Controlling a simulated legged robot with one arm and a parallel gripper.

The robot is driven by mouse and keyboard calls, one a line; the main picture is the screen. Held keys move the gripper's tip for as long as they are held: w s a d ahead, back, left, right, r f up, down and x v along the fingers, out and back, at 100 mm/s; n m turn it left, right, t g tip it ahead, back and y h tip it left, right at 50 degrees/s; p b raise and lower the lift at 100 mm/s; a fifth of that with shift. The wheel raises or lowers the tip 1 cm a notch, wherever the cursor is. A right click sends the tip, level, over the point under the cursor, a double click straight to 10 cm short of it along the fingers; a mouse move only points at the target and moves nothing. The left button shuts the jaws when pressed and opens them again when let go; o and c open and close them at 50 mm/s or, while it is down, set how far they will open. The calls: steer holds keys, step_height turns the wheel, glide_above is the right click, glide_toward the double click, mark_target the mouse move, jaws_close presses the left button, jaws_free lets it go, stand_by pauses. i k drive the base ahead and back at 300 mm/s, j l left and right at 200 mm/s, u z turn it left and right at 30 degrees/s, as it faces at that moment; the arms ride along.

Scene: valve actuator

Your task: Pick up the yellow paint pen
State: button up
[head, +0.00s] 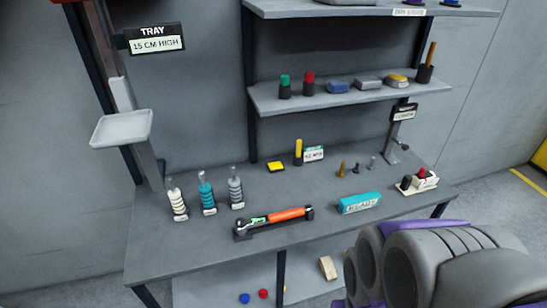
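A slim upright yellow object (298,150), which looks like the yellow paint pen, stands toward the back of the grey workbench (150,255). It is just left of a small white and green label or display (314,154). Nothing is touching its upper part; its lower end is too small to make out clearly. My gripper's fingers do not show. Only grey and purple parts of my arm are in the lower right, well apart from the yellow object.
A low yellow block (275,167) lies left of it. Several ribbed bottles (207,193), an orange-handled tool in a black holder (287,215) and a teal block (360,203) stand nearer the front. A shelf (345,98) overhangs the back. A white tray (122,128) is at left.

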mark_target(299, 146)
steer(key=i+l+u, duration=0.85)
steer(key=l+u, duration=0.2)
steer(key=l, duration=0.25)
